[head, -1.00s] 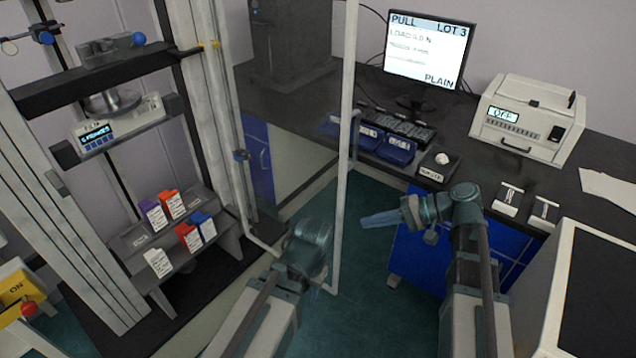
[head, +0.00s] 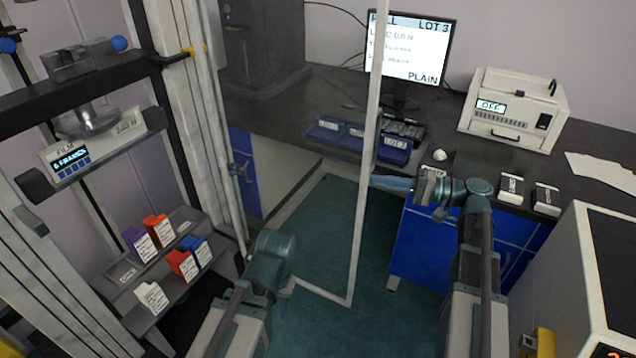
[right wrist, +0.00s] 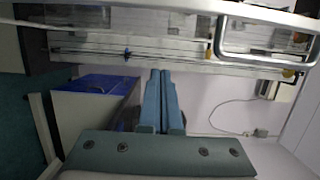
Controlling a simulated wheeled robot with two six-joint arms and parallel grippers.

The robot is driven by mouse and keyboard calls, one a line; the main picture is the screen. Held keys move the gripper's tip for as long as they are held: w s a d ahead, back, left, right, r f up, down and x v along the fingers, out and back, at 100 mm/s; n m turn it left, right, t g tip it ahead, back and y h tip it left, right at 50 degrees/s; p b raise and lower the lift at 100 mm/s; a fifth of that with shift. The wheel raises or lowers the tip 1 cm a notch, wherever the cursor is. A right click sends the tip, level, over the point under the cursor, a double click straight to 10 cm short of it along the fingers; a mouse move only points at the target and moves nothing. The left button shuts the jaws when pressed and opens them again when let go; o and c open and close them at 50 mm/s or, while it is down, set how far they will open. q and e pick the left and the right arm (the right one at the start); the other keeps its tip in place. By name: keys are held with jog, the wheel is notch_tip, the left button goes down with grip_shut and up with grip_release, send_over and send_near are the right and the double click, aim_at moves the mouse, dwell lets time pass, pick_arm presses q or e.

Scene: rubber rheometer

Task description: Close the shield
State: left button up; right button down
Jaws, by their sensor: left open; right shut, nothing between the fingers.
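The shield (head: 361,225) is a clear panel in a pale frame. It hangs from the upright post of the test frame (head: 222,130) and stands swung out across the aisle floor. My right gripper (head: 390,184) is shut and empty, its blue fingers pointing left, with the tips close beside the shield's outer post; I cannot tell whether they touch. The shut fingers also show in the right wrist view (right wrist: 161,100). My left gripper (head: 272,248) is low, left of the shield's outer post; its fingers are mostly hidden.
A stepped rack (head: 165,255) with colored boxes stands inside the test frame. The dark bench (head: 290,115) behind holds blue trays (head: 393,150), a monitor (head: 408,50) and a white instrument (head: 513,110). A pale cabinet (head: 570,270) stands at right. The floor under the shield is clear.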

aim_at(334, 184)
jog(key=a, duration=0.7)
jog(key=w+a, duration=0.1)
jog(key=a, duration=0.2)
jog(key=shift+a, duration=0.4)
jog(key=shift+s+a, duration=0.4)
jog(key=shift+s, duration=0.1)
